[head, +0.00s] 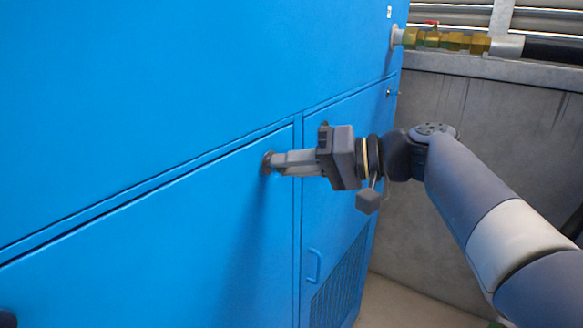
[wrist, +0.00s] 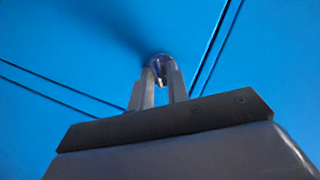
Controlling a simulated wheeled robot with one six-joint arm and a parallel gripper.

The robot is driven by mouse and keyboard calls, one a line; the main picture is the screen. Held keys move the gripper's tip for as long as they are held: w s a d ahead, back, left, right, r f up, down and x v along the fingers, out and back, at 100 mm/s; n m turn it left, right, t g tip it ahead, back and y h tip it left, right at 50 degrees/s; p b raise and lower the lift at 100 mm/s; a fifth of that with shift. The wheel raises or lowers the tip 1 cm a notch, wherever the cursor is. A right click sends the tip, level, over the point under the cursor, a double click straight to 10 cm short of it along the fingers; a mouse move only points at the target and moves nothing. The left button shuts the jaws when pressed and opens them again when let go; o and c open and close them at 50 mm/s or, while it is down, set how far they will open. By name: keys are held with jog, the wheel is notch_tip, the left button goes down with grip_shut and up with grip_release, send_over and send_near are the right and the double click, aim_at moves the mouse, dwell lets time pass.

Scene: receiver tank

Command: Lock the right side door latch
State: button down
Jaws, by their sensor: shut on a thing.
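A small round metallic latch (head: 267,163) sits on the blue door (head: 150,230), near that door's upper right corner. My gripper (head: 275,162) reaches it from the right, with its fingers closed on the latch and hiding most of it. In the wrist view the latch (wrist: 158,66) shows between the two fingertips (wrist: 160,78) of my gripper, against the blue panel. The exact turn of the latch cannot be made out.
A narrower blue door (head: 345,200) with a handle (head: 314,265) and vent grille (head: 340,292) stands right of the seam. A brass valve with pipe (head: 440,40) juts out at upper right. A grey wall (head: 450,110) lies behind my arm.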

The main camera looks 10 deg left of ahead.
jog(key=m+y, duration=0.1)
jog(key=m, duration=0.3)
jog(key=m+g+y+b, duration=0.1)
jog(key=shift+w+f+m+y, duration=0.1)
jog(key=shift+f+m+y, duration=0.2)
jog(key=shift+m, duration=0.1)
dwell(0.3)
jog(key=c, duration=1.5)
grip_release()
jog(key=shift+c, duration=0.2)
jog(key=d+b, duration=0.2)
jog(key=d, duration=0.9)
jog(key=shift+a, duration=0.1)
jog(key=a+p, duration=0.2)
jog(key=a, duration=0.8)
jog(key=shift+a, duration=0.4)
